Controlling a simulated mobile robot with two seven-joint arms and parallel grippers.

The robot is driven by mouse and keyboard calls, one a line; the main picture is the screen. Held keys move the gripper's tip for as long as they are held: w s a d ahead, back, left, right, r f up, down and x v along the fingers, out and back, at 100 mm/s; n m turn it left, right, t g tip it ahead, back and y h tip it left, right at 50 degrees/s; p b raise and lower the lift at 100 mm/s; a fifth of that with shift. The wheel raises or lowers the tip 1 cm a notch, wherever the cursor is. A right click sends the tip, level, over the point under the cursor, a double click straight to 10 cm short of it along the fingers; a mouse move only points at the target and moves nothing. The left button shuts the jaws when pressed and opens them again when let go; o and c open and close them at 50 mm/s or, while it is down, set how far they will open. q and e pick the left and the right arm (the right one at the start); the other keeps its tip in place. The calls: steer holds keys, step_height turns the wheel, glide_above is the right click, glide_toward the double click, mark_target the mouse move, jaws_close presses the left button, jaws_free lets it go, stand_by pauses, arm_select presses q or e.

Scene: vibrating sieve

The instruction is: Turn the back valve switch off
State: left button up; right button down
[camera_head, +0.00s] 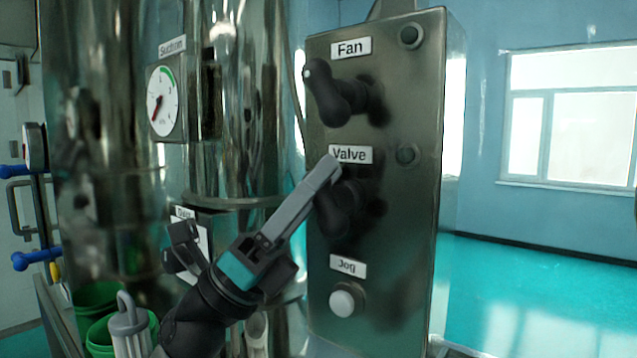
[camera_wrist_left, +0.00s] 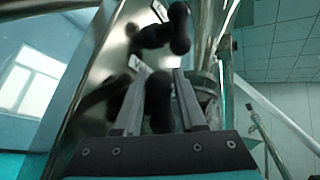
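The valve switch (camera_head: 343,208) is a black rotary handle on a metal control panel (camera_head: 395,270), below a label reading "Valve" (camera_head: 351,154). My left gripper (camera_head: 330,168) reaches up to it from lower left, and one grey finger covers its upper left end. In the left wrist view the switch (camera_wrist_left: 160,100) lies between the two fingers (camera_wrist_left: 163,78), close to both. The dark view does not show whether they press on it. My right gripper is not in view.
The fan switch (camera_head: 340,95) sticks out just above, and a pale jog button (camera_head: 342,302) sits below. Shiny metal cylinders (camera_head: 240,110) with a suction gauge (camera_head: 163,102) stand left of the panel. Open floor (camera_head: 500,285) lies to the right.

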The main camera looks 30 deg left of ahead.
arm_select(q)
steer(key=shift+f, duration=0.1)
steer(key=shift+s+a+f, duration=0.2)
steer(key=shift+f, duration=0.1)
steer(key=b+v, duration=0.6)
steer(key=v, duration=0.8)
